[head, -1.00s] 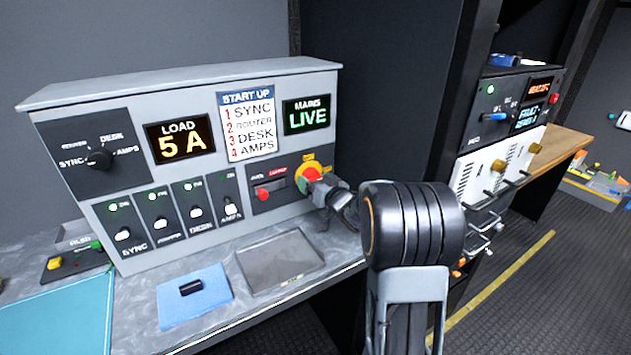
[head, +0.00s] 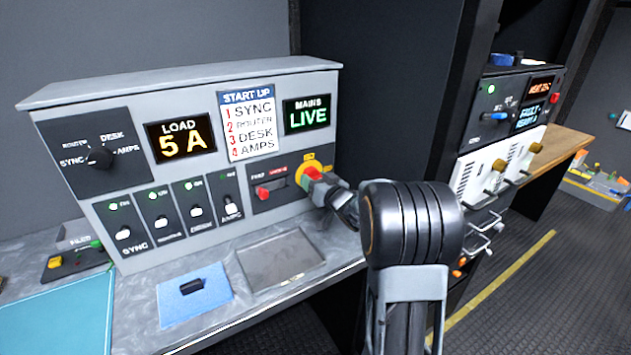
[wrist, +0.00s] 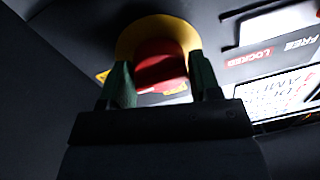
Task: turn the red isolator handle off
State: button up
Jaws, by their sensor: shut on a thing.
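The red isolator handle (head: 313,173) sits on a yellow round plate (head: 303,167) at the right end of the grey console panel. In the wrist view the red handle (wrist: 160,66) lies between the two green-tipped fingers of my gripper (wrist: 164,82), with the yellow plate (wrist: 133,35) behind it. My gripper also shows in the head view (head: 325,183), shut on the handle; its fingers are partly hidden there. The mains display (head: 307,115) reads LIVE in green. The load display (head: 180,138) reads 5 A.
A small red slider (head: 263,192) sits left of the isolator, and a LOCKED label (wrist: 264,53) shows near it in the wrist view. Several white toggle switches line the lower panel. A blue pad (head: 195,298) and a grey tray (head: 290,277) lie on the desk in front.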

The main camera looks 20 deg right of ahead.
jog(key=shift+f+n+b, duration=0.1)
jog(key=shift+n+b, duration=0.2)
jog(key=shift+b, duration=0.1)
jog(key=n+b, duration=0.2)
jog(key=n, duration=0.1)
jog(key=shift+d+b, duration=0.1)
jog(key=shift+b, duration=0.3)
jog(key=n+b, duration=0.4)
jog(key=n, duration=0.1)
jog(key=shift+g, duration=0.3)
jog(key=n+b, duration=0.1)
jog(key=n, duration=0.1)
jog(key=n+h+b, duration=0.1)
jog(key=n+b, duration=0.1)
jog(key=n, duration=0.1)
jog(key=shift+d+r, duration=0.1)
jog(key=shift+r, duration=0.1)
jog(key=shift+r+n+b, duration=0.2)
jog(key=shift+n+b, duration=0.95)
jog(key=shift+n, duration=0.45)
jog(key=shift+r, duration=0.15)
jog(key=o, duration=0.9)
jog(key=shift+f, duration=0.2)
